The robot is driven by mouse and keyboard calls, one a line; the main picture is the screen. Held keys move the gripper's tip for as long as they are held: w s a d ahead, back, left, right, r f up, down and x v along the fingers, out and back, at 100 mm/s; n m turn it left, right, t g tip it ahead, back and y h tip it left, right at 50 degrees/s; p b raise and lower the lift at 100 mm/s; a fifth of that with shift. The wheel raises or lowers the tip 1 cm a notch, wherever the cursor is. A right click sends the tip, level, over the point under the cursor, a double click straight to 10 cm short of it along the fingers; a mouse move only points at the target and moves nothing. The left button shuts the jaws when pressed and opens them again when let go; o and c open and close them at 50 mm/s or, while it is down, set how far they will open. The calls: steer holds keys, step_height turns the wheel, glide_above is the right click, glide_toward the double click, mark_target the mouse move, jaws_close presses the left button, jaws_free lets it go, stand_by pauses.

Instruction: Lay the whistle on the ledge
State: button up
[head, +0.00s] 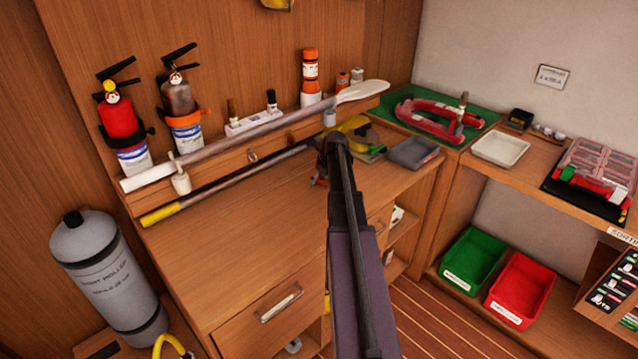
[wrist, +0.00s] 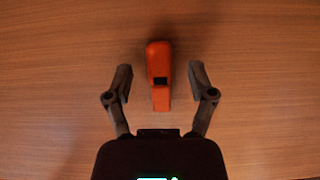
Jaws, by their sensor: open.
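The whistle (wrist: 158,58) is orange-red with a dark square opening and lies on the wooden worktop in the wrist view. My gripper (wrist: 160,76) is open, one finger on each side of the whistle, with a visible gap to both. In the head view my gripper (head: 332,160) is low over the worktop (head: 235,240), and only a small orange bit beside it shows; my arm hides the rest. The wooden ledge (head: 222,164) runs along the back wall behind the worktop.
The left worktop is clear.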

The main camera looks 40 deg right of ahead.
mark_target(319, 179)
stand_by(0.4)
jaws_close()
steer(key=shift+r, duration=0.2)
step_height(319, 179, up, 3)
steer(key=p, duration=0.3)
steer(key=shift+r+p, duration=0.2)
steer(key=shift+p, duration=0.15)
steer(key=s+a, duration=0.3)
steer(key=s, duration=0.1)
steer(key=s+a+r+p, duration=0.1)
steer(key=s+a, duration=0.2)
steer(key=a, duration=0.1)
steer(key=s+a, duration=0.4)
steer(key=shift+s+r, duration=0.15)
steer(key=shift+s, duration=0.2)
